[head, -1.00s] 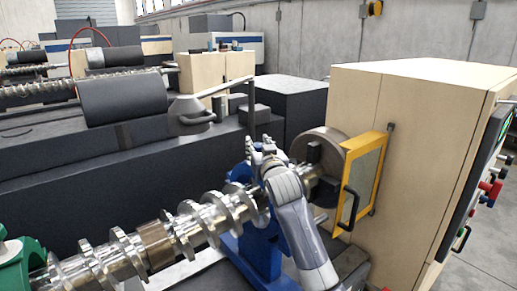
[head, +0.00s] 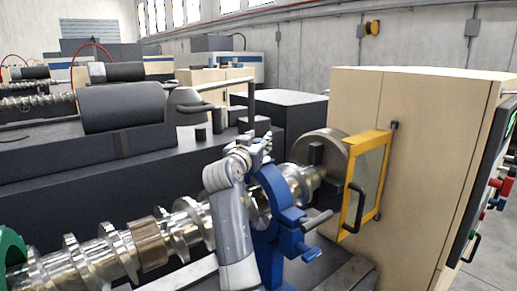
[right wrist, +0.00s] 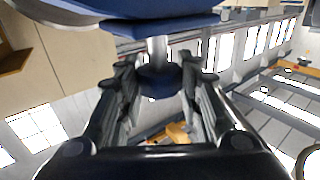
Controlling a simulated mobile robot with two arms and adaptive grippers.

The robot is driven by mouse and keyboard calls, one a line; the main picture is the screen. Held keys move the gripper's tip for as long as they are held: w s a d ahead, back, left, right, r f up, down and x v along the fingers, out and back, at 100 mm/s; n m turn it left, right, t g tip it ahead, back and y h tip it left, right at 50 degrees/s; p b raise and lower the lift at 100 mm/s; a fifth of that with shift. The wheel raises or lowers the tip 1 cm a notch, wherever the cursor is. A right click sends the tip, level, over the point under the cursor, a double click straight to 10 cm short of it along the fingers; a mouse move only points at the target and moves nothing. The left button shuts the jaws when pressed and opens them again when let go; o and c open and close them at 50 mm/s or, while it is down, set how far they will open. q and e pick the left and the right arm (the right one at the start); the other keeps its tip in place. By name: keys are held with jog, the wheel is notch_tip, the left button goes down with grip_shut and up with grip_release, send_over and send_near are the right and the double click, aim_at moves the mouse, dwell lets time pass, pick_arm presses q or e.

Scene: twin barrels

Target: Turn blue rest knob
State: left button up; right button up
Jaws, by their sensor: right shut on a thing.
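The blue rest (head: 268,205) stands upright around the shiny crankshaft (head: 105,255), in front of the round chuck (head: 318,147). My right gripper (head: 256,148) is at the top of the rest, and its arm comes up from below on the rest's left side. In the right wrist view, a dark blue knob (right wrist: 160,84) on a short metal stem sits between the fingers of my right gripper (right wrist: 158,88), which is shut on it. The blue frame of the rest (right wrist: 165,24) fills the top of that view. In the head view the gripper hides the knob. My left gripper is not in view.
A yellow-framed guard door (head: 366,185) with a black handle stands open to the right, beside the beige cabinet (head: 420,150). More blue knobs (head: 310,253) stick out at the rest's lower right. A green rest (head: 12,250) is at far left.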

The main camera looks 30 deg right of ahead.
dwell(0.4)
jog(key=o, duration=1.1)
jog(key=v, duration=0.7)
jog(key=shift+s+a, duration=0.1)
jog(key=shift+a, duration=0.15)
jog(key=shift+f, duration=0.15)
